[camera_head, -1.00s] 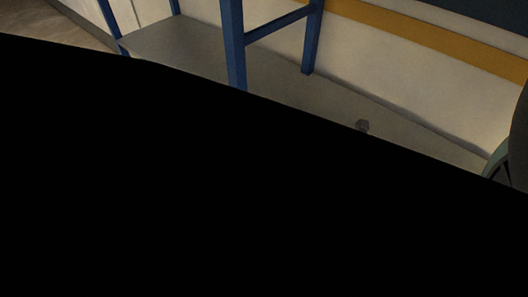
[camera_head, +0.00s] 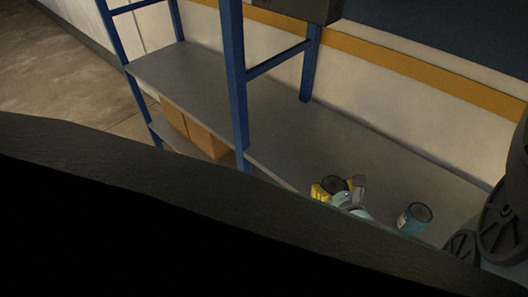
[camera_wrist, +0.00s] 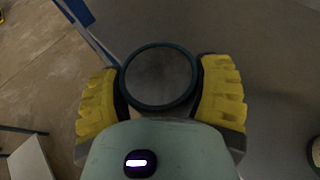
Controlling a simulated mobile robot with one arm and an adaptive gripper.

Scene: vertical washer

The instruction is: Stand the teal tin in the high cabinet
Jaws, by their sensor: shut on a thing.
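My gripper (camera_head: 338,190), with yellow finger pads, is over the grey bench. It is shut on a round tin (camera_head: 333,184) with a dark top. In the wrist view my gripper (camera_wrist: 160,98) has one yellow pad on each side of this tin (camera_wrist: 160,75), whose rim looks dark teal. Its side is mostly hidden, and I cannot tell whether it touches the bench. A second tin (camera_head: 413,219), teal with a pale label and dark top, stands on the bench to the right, apart from my gripper. I cannot make out the high cabinet for certain.
The grey bench top (camera_head: 285,140) has blue posts (camera_head: 235,80) and is bare to the left of the tins. Brown boxes (camera_head: 195,130) sit on a lower shelf. A dark grey box-like thing (camera_head: 300,8) is cut off at the top. Open floor (camera_head: 45,75) lies far left.

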